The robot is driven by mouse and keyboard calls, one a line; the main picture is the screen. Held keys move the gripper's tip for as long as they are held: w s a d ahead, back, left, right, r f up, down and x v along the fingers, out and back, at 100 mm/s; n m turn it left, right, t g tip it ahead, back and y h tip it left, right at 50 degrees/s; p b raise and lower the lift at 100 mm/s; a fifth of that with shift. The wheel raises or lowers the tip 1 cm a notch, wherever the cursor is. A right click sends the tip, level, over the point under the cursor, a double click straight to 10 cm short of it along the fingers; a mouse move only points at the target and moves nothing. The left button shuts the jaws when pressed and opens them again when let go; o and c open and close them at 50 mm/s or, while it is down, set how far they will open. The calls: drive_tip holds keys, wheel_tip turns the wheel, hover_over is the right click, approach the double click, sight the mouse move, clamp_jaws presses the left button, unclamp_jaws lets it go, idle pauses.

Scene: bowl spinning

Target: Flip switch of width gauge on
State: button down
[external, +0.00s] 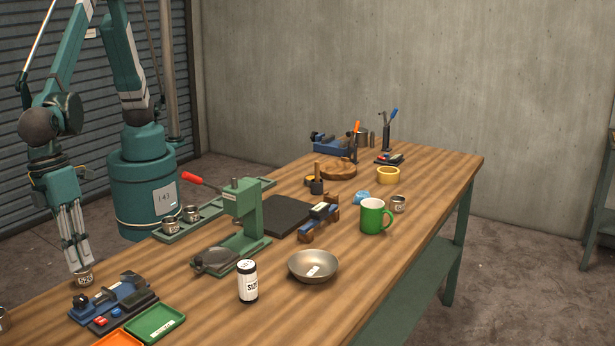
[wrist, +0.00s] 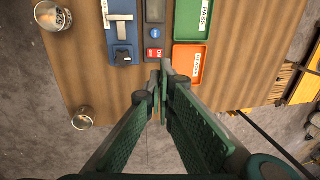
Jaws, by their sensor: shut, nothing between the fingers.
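The width gauge (external: 120,290) is a blue-and-black device at the near left of the table. Its blue part (wrist: 122,32) carries a grey T-shaped piece. Beside it is a dark panel (wrist: 155,12) with a round blue button (wrist: 155,33) and a small red-and-white switch (wrist: 154,53). I cannot tell which way the switch is set. My gripper (external: 76,264) points down at the table's left edge in the external view. In the wrist view my gripper (wrist: 159,78) is shut and empty, its fingertips appearing just below the red switch; contact cannot be told.
Green (wrist: 193,20) and orange (wrist: 188,64) trays lie beside the gauge. Labelled tins (wrist: 54,16) and (wrist: 83,118) stand on its other side. A green press (external: 243,220), black-and-white canister (external: 248,282), metal bowl (external: 313,267) and green mug (external: 372,216) stand farther along the table.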

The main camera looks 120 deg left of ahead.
sight(102, 321)
drive_tip(key=shift+f, duration=0.15)
drive_tip(key=shift+w+f, duration=0.45)
drive_tip(key=shift+f, duration=1.8)
drive_tip(key=shift+w+f, duration=0.45)
drive_tip(key=shift+f, duration=1.85)
drive_tip(key=shift+w+f, duration=0.45)
drive_tip(key=shift+f, duration=1.8)
